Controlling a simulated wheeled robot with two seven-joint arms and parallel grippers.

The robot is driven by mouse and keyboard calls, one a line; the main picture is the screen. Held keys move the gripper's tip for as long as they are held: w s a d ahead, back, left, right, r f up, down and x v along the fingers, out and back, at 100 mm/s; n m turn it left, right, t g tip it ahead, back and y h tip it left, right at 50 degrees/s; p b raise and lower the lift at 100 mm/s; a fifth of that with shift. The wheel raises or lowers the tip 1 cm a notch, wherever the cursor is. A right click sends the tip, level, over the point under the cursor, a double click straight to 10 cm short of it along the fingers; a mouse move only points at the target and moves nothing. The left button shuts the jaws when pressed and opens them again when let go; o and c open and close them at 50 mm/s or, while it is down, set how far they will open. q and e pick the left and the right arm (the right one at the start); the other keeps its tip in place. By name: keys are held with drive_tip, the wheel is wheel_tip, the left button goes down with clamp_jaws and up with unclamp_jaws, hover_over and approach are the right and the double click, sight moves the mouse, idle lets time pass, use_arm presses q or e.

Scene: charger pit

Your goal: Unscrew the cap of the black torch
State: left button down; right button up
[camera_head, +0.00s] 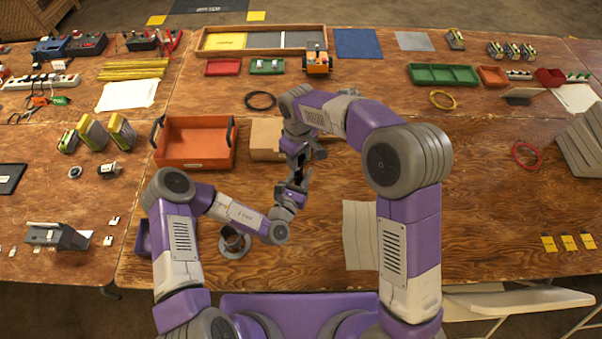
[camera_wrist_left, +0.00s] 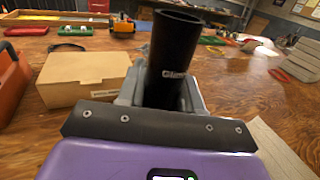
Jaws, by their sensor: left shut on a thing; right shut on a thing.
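The black torch (camera_wrist_left: 172,60) stands up as a dark tube from the jaws of my left gripper (camera_wrist_left: 165,100) in the left wrist view. My left gripper (camera_head: 298,184) is shut on it, near the middle of the table in the head view. Its upper end shows a dark rim in the wrist view, with no jaws on it there. My right gripper (camera_head: 303,157) is just above and beyond the left one in the head view. It is shut on a small dark thing, seemingly the torch's cap, mostly hidden by the jaws. I cannot tell whether cap and torch touch.
A cardboard box (camera_head: 264,139) is just behind the grippers, partly hidden by my right arm. An orange bin (camera_head: 194,164) stands to its left. A round metal holder (camera_head: 234,245) sits beside my left arm. A pale sheet (camera_head: 358,236) lies to the right; table beyond it is clear.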

drive_tip(key=shift+r, duration=1.9)
drive_tip(key=w+d+f+n, duration=0.4)
drive_tip(key=w+f+n, duration=0.35)
drive_tip(key=f, duration=0.35)
drive_tip(key=n, duration=1)
approach(314, 188)
wheel_tip(314, 188, down, 3)
drive_tip(key=shift+r+n, duration=0.2)
drive_tip(key=shift+n, duration=0.05)
drive_tip(key=shift+d+f, duration=0.1)
drive_tip(key=shift+f, duration=2)
drive_tip(key=shift+f, duration=0.3)
